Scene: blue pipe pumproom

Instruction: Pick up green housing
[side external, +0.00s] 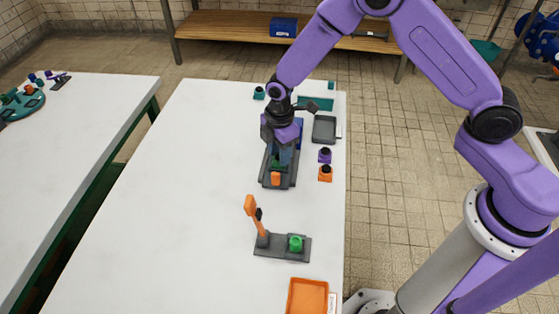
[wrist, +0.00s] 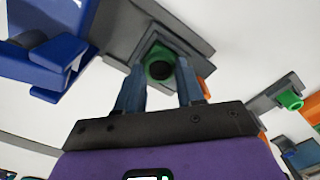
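A green housing (wrist: 160,62) with a dark round centre sits in a grey fixture (wrist: 120,25) in the wrist view. In the side view the green housing (side external: 278,165) is mostly hidden by my gripper (side external: 284,155). My gripper points down over the grey fixture (side external: 267,178). In the wrist view the two blue fingers of my gripper (wrist: 160,70) are apart, one on each side of the green housing. I cannot tell whether they touch it.
An orange part (side external: 276,178) is at the fixture's near end, and a blue part (wrist: 45,60) stands beside it. Nearer are a grey base with a green cylinder (side external: 296,243), an upright orange lever (side external: 254,212) and an orange tray (side external: 308,297). The table's left side is clear.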

